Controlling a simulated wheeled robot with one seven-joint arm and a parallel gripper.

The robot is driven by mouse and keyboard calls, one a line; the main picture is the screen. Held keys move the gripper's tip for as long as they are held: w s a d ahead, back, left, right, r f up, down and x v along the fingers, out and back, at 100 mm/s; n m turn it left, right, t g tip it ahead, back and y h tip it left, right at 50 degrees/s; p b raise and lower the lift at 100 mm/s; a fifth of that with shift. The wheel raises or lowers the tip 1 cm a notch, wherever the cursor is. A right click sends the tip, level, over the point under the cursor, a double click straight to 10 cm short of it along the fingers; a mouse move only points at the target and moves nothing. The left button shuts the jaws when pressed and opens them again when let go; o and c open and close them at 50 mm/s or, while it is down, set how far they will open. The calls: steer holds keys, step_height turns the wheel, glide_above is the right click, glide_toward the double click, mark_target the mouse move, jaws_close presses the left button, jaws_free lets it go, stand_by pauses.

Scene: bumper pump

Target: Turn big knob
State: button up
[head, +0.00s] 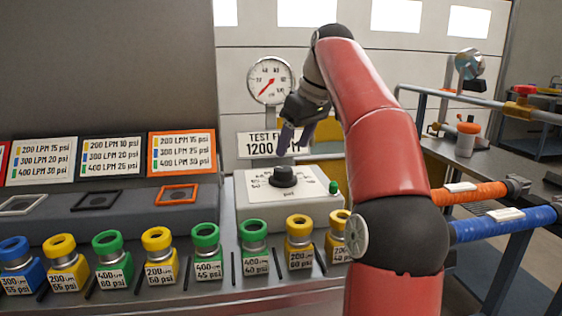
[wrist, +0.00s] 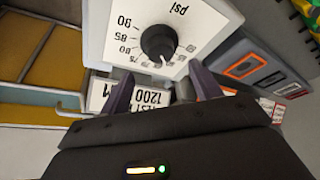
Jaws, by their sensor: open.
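The big knob (head: 283,176) is black and round and sits on a white dial face marked psi, on top of a pale control box (head: 284,213). In the wrist view the knob (wrist: 158,42) shows near the top centre, with a white pointer mark and numbers such as 85 and 90 around it. My gripper (head: 294,148) is above the knob, pointing down, with its fingers apart. In the wrist view the two dark fingers of my gripper (wrist: 160,88) are spread and empty, apart from the knob.
A pressure gauge (head: 271,80) and a TEST FLOW sign (head: 268,144) stand behind the box. A green button (head: 333,187) is on the box's right. Several labelled nozzles, such as a green one (head: 254,252), line the front. Orange (head: 470,194) and blue (head: 503,226) handles are at right.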

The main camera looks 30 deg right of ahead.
mark_target(284, 169)
steer(key=b+x, duration=0.1)
steer(key=x, duration=0.5)
steer(key=shift+a+f, duration=0.1)
steer(key=shift+f, duration=0.25)
steer(key=c, duration=1)
steer(key=shift+o, duration=0.2)
